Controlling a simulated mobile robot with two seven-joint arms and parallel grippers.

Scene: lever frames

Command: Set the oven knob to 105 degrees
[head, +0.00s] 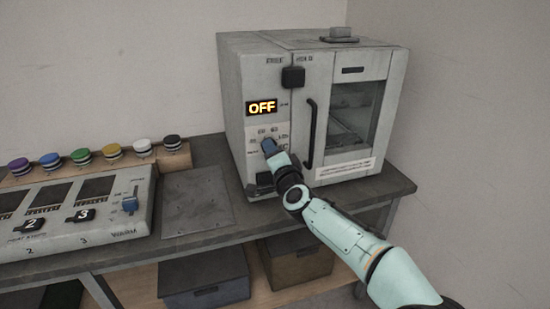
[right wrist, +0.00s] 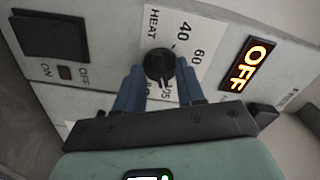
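The oven (head: 290,85) stands on the bench with its display (head: 262,107) reading OFF; the display also shows in the right wrist view (right wrist: 247,65). The black oven knob (right wrist: 159,66) sits on a white dial plate marked HEAT, 40, 60 and, partly covered, 105. I cannot tell clearly which mark the knob points to. My right gripper (head: 268,147) is at the oven's control panel. In the right wrist view its blue fingers (right wrist: 160,80) stand on either side of the knob, seemingly with small gaps. My left gripper is not in view.
A black switch (right wrist: 48,36) marked ON and OFF is beside the dial. The oven door has a black handle (head: 312,133). A control box (head: 75,210) and several coloured knobs stand left on the bench. A flat plate (head: 197,200) lies between. Bins sit on the shelf below.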

